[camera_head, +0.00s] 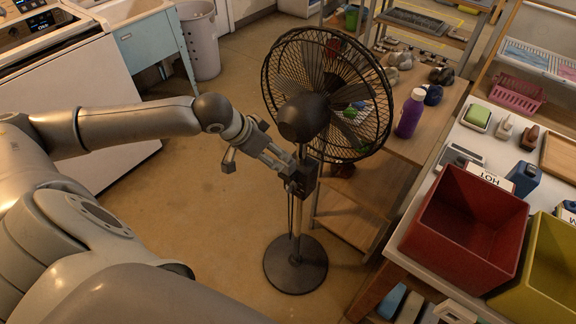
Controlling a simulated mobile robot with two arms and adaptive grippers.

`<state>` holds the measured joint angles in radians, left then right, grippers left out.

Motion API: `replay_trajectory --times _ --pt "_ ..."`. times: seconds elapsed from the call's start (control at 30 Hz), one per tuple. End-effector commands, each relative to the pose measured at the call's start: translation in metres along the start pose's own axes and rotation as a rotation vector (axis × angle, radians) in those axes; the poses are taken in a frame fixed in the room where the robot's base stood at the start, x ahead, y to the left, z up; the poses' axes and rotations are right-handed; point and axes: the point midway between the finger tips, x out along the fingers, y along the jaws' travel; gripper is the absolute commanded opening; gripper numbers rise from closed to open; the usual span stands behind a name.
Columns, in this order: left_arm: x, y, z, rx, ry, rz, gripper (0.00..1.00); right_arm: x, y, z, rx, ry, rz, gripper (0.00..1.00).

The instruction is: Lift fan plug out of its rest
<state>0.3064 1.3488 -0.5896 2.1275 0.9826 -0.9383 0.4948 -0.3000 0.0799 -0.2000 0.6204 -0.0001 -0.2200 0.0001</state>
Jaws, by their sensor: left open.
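A black pedestal fan (302,118) stands upright on a round dark base (296,264), with its caged head turned away from me. A dark box (303,180) sits on its pole below the head, and a dark cord (290,215) hangs beside the pole. The fan plug and its rest are too small and dark to tell apart from the box. My left gripper (281,164) is open, with its fingertips at the left side of the box. I cannot tell whether they touch it. My right gripper is not in view.
A wooden shelf table (405,148) with a purple bottle (410,112) stands right behind the fan. A red bin (466,228) and a yellow bin (545,275) are on the right counter. The washer and blue sink stand left. The floor left of the fan is clear.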

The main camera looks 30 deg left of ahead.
Motion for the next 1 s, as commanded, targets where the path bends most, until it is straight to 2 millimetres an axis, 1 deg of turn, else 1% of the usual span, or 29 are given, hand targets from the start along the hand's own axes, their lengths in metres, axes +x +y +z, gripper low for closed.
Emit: replay_trajectory --times 0.07,0.4,0.67,0.83,0.9,1.0 --pt "0.004 -0.001 -0.001 -0.007 0.001 0.000 0.59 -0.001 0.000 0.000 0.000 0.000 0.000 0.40" --pt "0.047 -0.001 -0.001 -0.007 0.002 0.002 0.59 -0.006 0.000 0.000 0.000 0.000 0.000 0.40" --pt "0.061 -0.002 0.000 -0.005 0.000 0.000 0.59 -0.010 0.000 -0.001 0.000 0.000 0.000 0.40" --pt "0.083 -0.005 0.002 -0.005 0.000 0.000 0.59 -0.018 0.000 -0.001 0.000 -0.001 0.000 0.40" --pt "0.092 -0.005 0.002 -0.006 0.002 0.001 0.59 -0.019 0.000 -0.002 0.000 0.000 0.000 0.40" --pt "0.101 -0.005 0.003 -0.003 0.001 0.000 0.59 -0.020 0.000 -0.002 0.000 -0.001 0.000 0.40"
